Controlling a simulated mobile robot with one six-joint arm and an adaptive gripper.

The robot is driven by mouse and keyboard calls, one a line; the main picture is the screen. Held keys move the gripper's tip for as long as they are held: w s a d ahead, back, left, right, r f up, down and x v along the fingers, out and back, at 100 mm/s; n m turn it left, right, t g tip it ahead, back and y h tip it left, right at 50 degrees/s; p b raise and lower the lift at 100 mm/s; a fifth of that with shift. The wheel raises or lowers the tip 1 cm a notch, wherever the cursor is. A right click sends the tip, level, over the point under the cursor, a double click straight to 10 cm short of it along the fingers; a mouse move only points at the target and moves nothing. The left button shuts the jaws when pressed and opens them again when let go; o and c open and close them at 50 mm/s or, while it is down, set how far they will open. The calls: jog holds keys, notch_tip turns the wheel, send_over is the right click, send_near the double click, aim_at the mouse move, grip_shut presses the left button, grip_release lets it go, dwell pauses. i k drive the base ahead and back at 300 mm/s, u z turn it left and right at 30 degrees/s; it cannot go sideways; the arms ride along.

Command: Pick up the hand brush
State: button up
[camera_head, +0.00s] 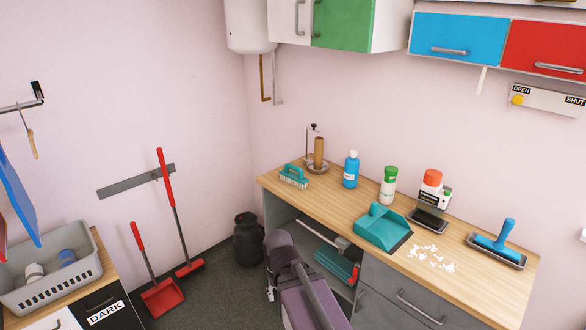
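Several brush-like tools are in view, and I cannot tell for sure which is the hand brush. A small teal brush with a looped handle and pale bristles (294,174) lies at the left end of the wooden counter (462,293). A teal item with a red end (336,267) lies on the open shelf below, partly hidden. A teal dustpan (381,228) sits mid-counter beside scattered white bits (432,258).
A blue bottle (351,171), a white bottle with green cap (388,187) and a red-topped container (431,183) stand along the counter's back. A grey basket (55,278) stands at left.

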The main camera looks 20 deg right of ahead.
aim_at(298, 181)
jog(key=z, duration=0.45)
jog(key=i, duration=1.15)
jog(key=z, duration=0.5)
